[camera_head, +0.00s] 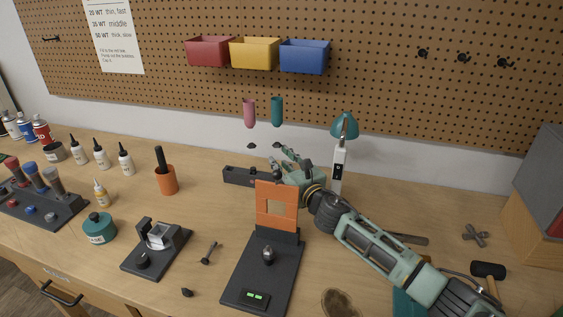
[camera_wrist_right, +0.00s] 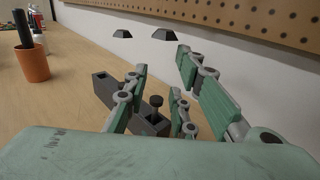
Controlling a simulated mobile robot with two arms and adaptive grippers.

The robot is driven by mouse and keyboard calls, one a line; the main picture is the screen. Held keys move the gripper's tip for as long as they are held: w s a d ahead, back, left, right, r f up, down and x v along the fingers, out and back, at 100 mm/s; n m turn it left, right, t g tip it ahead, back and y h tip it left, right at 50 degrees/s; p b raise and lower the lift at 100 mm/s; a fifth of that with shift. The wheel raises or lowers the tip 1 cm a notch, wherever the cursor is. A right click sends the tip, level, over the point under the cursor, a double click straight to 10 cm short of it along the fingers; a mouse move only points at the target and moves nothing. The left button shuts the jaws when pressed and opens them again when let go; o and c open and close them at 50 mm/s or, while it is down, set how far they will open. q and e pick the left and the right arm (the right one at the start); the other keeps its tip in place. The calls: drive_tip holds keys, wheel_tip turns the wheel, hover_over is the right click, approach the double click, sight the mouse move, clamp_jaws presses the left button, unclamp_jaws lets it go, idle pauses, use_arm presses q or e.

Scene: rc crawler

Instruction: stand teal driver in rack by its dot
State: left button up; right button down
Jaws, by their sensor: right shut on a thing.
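A teal, handle-shaped piece (camera_head: 277,111) shows against the lower edge of the pegboard, beside a similar pink one (camera_head: 249,113). I cannot tell what supports it, or whether it is the driver. My right gripper (camera_head: 287,172) is at the right end of a long dark block (camera_head: 240,176). In the right wrist view the block (camera_wrist_right: 104,88) has square openings and a black-topped peg (camera_wrist_right: 155,101) between my fingers. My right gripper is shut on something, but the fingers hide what. A black stand (camera_head: 62,220) with coloured dots is at far left. My left gripper is out of view.
An orange upright plate (camera_head: 263,205) on a black base stands in front of my right gripper. A teal lamp (camera_head: 345,125) is behind it. An orange cup (camera_head: 166,181) with a black tool stands left.

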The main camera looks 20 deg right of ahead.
drive_tip(key=c, duration=1.4)
unclamp_jaws()
drive_tip(key=s, duration=0.4)
drive_tip(key=s+d, duration=0.1)
drive_tip(key=s, duration=0.3)
drive_tip(key=s+d, duration=0.1)
drive_tip(key=s, duration=0.3)
drive_tip(key=shift+d, duration=0.15)
drive_tip(key=shift+w, duration=0.1)
